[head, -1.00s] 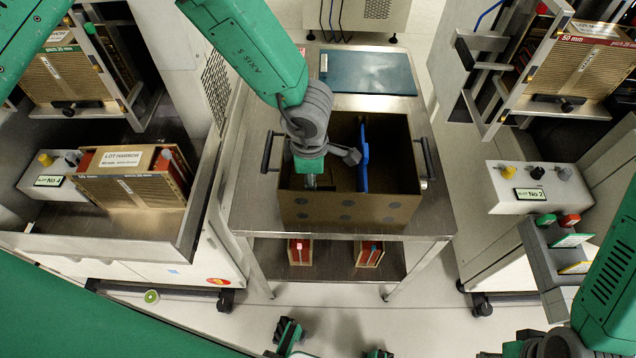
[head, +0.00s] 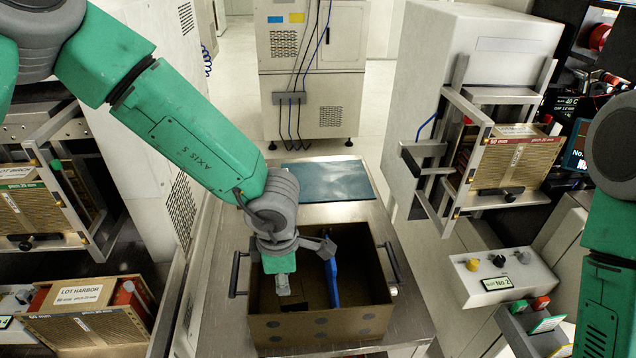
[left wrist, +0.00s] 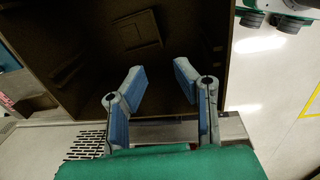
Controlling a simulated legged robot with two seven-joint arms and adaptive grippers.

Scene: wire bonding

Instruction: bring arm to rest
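My left arm comes in from the left in the head view, and its left gripper (head: 308,292) points down into an open brown box (head: 320,331). One finger with a blue pad hangs on the right inside the box; the other is on the left. The left wrist view shows both blue-padded fingers spread apart with an empty gap (left wrist: 160,80) in front of the dark box interior (left wrist: 120,30). Whether the fingers touch the box is not clear. My right arm shows at the right edge of the head view; its gripper is out of view.
The box stands on a steel table (head: 215,290) with a dark blue-green plate (head: 328,181) behind it. At left is a LOT HARBOR magazine (head: 90,315). At right are a rack with a magazine (head: 515,165) and a control box (head: 500,277). A cabinet (head: 312,75) stands at the back.

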